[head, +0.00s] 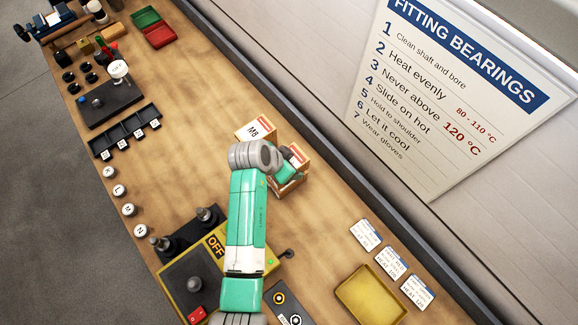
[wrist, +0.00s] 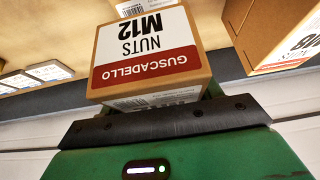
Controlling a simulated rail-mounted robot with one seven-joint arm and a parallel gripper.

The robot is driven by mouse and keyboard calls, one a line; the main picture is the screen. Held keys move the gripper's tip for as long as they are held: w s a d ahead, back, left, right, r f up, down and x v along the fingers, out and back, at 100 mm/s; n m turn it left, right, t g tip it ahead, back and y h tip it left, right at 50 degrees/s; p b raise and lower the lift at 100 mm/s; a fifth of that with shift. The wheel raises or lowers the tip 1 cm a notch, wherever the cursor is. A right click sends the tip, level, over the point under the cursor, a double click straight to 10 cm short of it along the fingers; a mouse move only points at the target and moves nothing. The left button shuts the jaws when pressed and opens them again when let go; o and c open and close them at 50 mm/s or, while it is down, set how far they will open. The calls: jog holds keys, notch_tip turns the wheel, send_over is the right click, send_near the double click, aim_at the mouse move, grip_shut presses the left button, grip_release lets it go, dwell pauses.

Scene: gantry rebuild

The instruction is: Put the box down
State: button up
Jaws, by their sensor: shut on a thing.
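A brown cardboard box with a white and red label reading M12 nuts (wrist: 148,58) is held in my gripper (head: 289,164). In the head view this box (head: 293,183) shows partly behind the gripper, right of the bench's middle. In the wrist view it sits just past the dark edge of my green gripper body. The fingertips are mostly hidden. I cannot tell whether the box's base touches the bench or hangs just above it.
A similar M8 box (head: 256,131) stands close by; it also shows in the wrist view (wrist: 272,32). Several white cards (head: 392,263) and a yellow tray (head: 371,296) lie toward the lower right. A dark ledge (head: 340,160) runs along the wall. Bare bench (head: 180,110) lies left of the boxes.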

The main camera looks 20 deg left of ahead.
jog(key=shift+w, duration=0.15)
jog(key=shift+w+f, duration=0.2)
jog(key=shift+f, duration=1.5)
jog(key=shift+f, duration=0.3)
jog(key=o, duration=1.3)
jog(key=p+v, duration=0.1)
jog(key=v, duration=1.1)
jog(key=shift+r, duration=0.35)
